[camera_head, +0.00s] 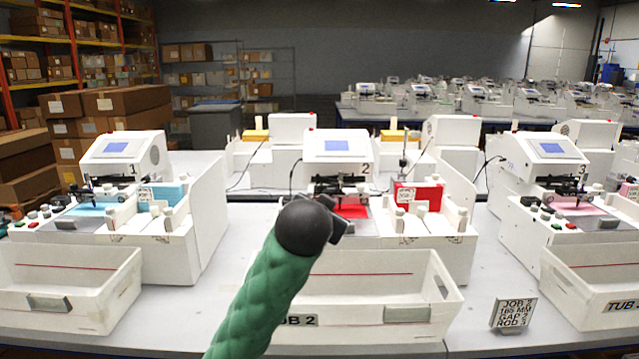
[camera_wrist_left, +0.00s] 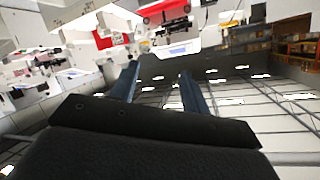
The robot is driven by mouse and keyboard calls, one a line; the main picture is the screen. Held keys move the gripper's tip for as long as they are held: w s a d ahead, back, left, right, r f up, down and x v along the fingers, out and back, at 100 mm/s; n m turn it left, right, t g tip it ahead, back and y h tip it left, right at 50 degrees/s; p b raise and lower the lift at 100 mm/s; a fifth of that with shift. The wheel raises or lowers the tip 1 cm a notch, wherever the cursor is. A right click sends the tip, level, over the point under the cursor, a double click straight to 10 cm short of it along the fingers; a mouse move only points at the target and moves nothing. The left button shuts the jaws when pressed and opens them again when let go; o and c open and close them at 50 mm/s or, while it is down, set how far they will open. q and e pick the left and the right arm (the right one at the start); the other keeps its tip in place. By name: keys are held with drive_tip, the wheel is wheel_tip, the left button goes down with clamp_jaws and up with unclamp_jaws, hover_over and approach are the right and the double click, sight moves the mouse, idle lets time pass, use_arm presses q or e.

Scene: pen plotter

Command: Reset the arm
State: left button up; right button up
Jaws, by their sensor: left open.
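My left arm (camera_head: 268,285), in a green sleeve, rises from the bottom of the head view with a black wrist. My left gripper (camera_head: 338,222) is small and partly hidden behind that wrist, in front of machine 2 (camera_head: 337,146). In the left wrist view the gripper (camera_wrist_left: 158,70) has two dark fingers spread apart with nothing between them. My right arm and gripper are not in view. Machine 2 has red parts and a screen. In the head view the gripper overlaps its front; whether they touch cannot be told.
White tub 2 (camera_head: 405,290) stands before machine 2, behind my arm. Machine 1 (camera_head: 125,152) with a white tub (camera_head: 95,268) is left; machine 3 (camera_head: 553,155) with a tub (camera_head: 590,282) is right. A job sign (camera_head: 514,312) stands on the grey table (camera_head: 478,325).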

use_arm(q)
drive_tip(key=s+a+f+n+g, duration=0.1)
drive_tip(key=s+a+f+g, duration=0.1)
drive_tip(key=s+a+f, duration=0.65)
drive_tip(key=s+a+f+n+g, duration=0.15)
drive_tip(key=s+f, duration=0.35)
drive_tip(key=f, duration=0.8)
drive_tip(key=s+a+f+n+g, duration=0.2)
drive_tip(key=s+a+f+g, duration=0.15)
drive_tip(key=s+f, duration=0.55)
drive_tip(key=s+a+f+g+y+p, duration=0.1)
drive_tip(key=s+f+g, duration=0.3)
drive_tip(key=s+f, duration=1.5)
drive_tip(key=shift+s+a+f+g, duration=0.3)
drive_tip(key=shift+s+g, duration=0.1)
drive_tip(key=shift+s, duration=0.4)
drive_tip(key=shift+n, duration=0.35)
